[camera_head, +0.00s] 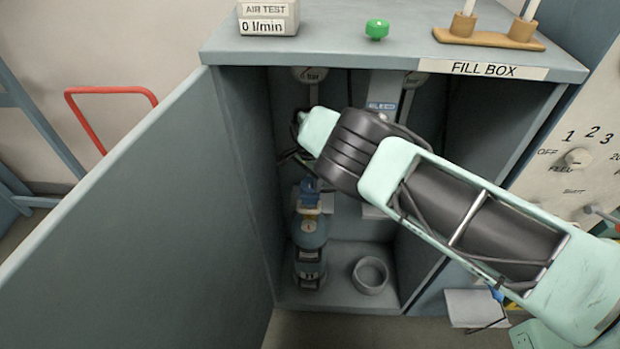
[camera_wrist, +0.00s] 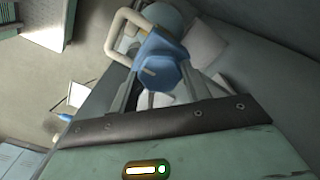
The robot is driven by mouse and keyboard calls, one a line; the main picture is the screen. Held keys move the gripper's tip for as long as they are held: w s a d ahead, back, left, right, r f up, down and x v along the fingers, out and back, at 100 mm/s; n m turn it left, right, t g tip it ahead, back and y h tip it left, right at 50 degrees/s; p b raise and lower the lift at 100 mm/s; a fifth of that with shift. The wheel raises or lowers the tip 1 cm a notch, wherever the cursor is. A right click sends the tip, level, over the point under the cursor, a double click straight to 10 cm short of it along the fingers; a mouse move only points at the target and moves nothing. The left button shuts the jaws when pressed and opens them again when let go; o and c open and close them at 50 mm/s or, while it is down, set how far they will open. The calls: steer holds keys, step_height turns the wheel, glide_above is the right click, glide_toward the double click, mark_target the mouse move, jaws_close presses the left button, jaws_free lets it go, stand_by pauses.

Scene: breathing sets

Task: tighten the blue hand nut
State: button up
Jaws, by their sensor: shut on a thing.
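The blue hand nut (camera_wrist: 161,68) is between the fingers of my gripper (camera_wrist: 158,88) in the wrist view, and the gripper is shut on it. In the head view a blue part (camera_head: 309,190) shows on top of the dark blue cylinder (camera_head: 310,235), which stands upright inside the open fill box (camera_head: 495,70). My arm reaches into the box from the right. In the head view my gripper's fingertips are hidden or too dark to make out. A pale curved tube (camera_wrist: 117,35) runs beside the nut in the wrist view.
The box door (camera_head: 120,210) stands open on the left. A grey ring-shaped holder (camera_head: 370,275) is on the box floor, right of the cylinder. Gauges (camera_head: 310,73) hang at the top inside. On the box top are an air test meter (camera_head: 268,18) and a green knob (camera_head: 377,29).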

mark_target(310, 182)
stand_by(0.4)
steer(key=o, duration=1)
steer(key=shift+c, duration=0.2)
steer(key=shift+r+b, duration=0.85)
steer(key=shift+r, duration=2.95)
steer(key=shift+s, duration=0.1)
